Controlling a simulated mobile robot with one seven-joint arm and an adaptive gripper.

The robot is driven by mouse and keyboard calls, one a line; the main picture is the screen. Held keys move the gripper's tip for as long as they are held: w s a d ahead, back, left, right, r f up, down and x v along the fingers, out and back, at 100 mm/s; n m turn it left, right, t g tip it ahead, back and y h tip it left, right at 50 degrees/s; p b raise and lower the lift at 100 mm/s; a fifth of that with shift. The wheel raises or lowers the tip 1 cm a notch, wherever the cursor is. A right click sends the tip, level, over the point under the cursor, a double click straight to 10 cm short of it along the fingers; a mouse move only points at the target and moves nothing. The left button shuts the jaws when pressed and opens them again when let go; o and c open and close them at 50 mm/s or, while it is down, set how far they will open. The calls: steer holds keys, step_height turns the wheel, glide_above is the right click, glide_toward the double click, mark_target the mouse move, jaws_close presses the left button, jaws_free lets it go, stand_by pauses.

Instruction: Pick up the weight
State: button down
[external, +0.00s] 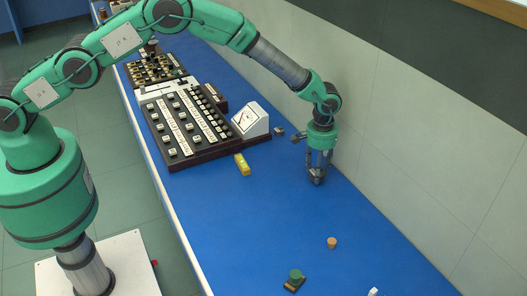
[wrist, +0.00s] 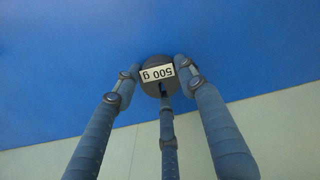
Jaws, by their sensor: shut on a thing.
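The weight (wrist: 158,87) is a dark round piece with a white label reading "500 g", upside down in the wrist view. My gripper (wrist: 158,80) has its fingers closed around it, one on each side and one in front at the bottom of the picture. In the external view my gripper (external: 317,178) points down over the blue bench near the wall. The weight is small and dark between the fingertips there. I cannot tell whether it touches the bench or hangs just above it.
A control panel with many switches (external: 190,125) and a white meter (external: 250,120) stand left of my gripper. A yellow block (external: 242,164) lies by the panel. An orange cork-like piece (external: 332,243) and a green-topped piece (external: 295,277) stand nearer. The wall (external: 410,130) is close on the right.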

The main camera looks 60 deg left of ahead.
step_height(320, 180, up, 3)
steer(key=shift+w+f, duration=0.1)
steer(key=shift+s+a, duration=0.1)
steer(key=shift+s, duration=0.25)
steer(key=s+a, duration=0.1)
steer(key=s, duration=0.3)
steer(key=s+a+r, duration=0.1)
steer(key=s+a, duration=0.1)
steer(key=s, duration=0.3)
steer(key=s+a, duration=0.2)
steer(key=s, duration=0.3)
steer(key=shift+s+a+r, duration=0.1)
steer(key=shift+s+r, duration=0.15)
steer(key=shift+a, duration=0.15)
steer(key=a+m+p, duration=0.1)
steer(key=a, duration=0.3)
steer(key=w+a+m+p, duration=0.1)
steer(key=a, duration=0.3)
steer(key=a+m+p, duration=0.1)
steer(key=a+m, duration=0.1)
steer(key=a, duration=0.3)
steer(key=shift+w+r, duration=0.15)
steer(key=w+d, duration=0.1)
steer(key=w, duration=0.4)
steer(key=w+f, duration=0.1)
steer(key=w, duration=0.4)
steer(key=w+d+p, duration=0.1)
steer(key=w, duration=0.5)
steer(key=shift+d+f, duration=0.25)
steer(key=shift+d, duration=0.1)
